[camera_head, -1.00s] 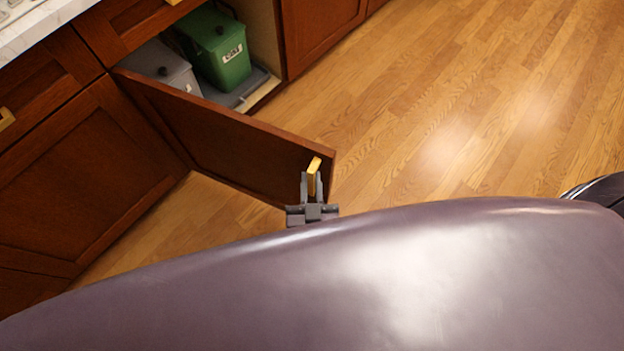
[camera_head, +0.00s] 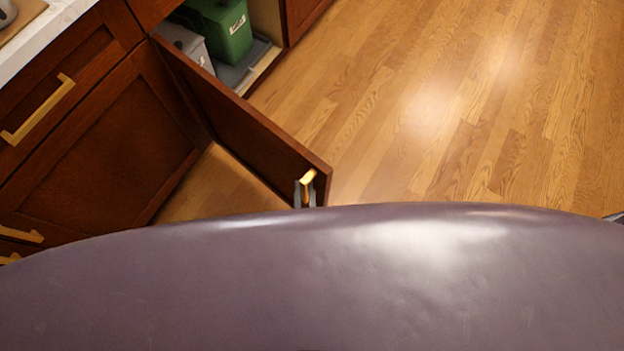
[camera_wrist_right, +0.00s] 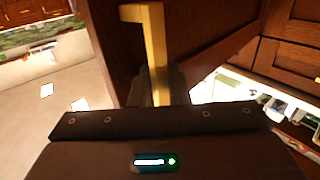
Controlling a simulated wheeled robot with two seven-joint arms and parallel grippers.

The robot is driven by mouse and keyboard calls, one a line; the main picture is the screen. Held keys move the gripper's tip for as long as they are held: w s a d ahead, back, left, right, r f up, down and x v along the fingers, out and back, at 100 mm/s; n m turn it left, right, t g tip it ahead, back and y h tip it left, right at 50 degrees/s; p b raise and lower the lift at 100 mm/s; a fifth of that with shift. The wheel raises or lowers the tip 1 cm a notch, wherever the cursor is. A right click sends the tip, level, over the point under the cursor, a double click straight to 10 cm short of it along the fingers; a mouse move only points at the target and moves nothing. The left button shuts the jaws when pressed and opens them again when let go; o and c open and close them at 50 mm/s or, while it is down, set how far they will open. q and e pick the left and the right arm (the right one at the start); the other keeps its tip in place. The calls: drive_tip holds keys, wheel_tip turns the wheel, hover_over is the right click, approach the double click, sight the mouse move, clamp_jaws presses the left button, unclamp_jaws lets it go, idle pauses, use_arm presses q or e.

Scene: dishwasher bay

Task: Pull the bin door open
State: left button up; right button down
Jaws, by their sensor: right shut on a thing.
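The bin door (camera_head: 245,120) is a dark red-brown wooden panel, swung well out from the cabinet, with its free edge toward me. Its gold handle (camera_head: 308,177) is near that edge. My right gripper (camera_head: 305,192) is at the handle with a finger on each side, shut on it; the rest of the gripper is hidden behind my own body. In the right wrist view the gold handle (camera_wrist_right: 155,50) runs down between the dark fingers, in front of the door (camera_wrist_right: 112,40). My left gripper is not in view.
A green bin (camera_head: 222,30) and a grey bin (camera_head: 187,42) stand inside the open cabinet. Closed cabinets with gold handles and a pale countertop (camera_head: 50,35) are at the left. The wooden floor (camera_head: 450,110) to the right is clear.

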drive_tip(key=shift+s+a, duration=0.15)
drive_tip(key=shift+a, duration=0.15)
drive_tip(key=c, duration=1.4)
unclamp_jaws()
